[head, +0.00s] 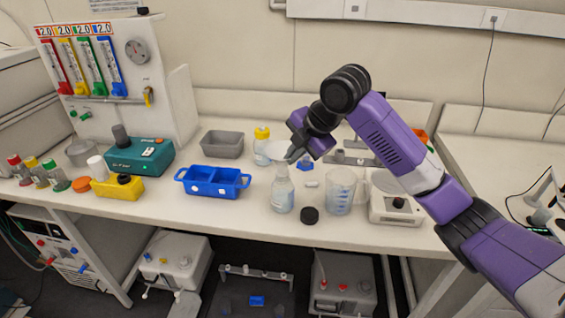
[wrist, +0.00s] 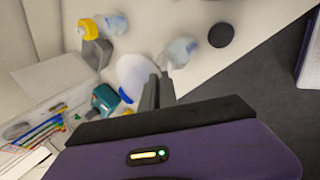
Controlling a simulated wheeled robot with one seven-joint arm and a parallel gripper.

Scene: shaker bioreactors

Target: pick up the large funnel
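The large funnel (head: 277,149) is a pale, whitish cone, held up off the bench behind and above a clear bottle. It shows in the wrist view as a white rounded shape (wrist: 135,75) beside the fingertips. My gripper (head: 294,154) is nearly closed, with its fingers at the funnel's right edge. In the wrist view the fingers (wrist: 159,80) are close together and touch the funnel's edge. The exact grip point is small and partly hidden.
The clear bottle (head: 282,193) stands below the funnel, with a black cap (head: 310,215) and a beaker (head: 340,192) to its right. A yellow-capped bottle (head: 262,135) stands behind. A blue tray (head: 213,186) and a grey tub (head: 222,144) are left. A scale (head: 397,208) is right.

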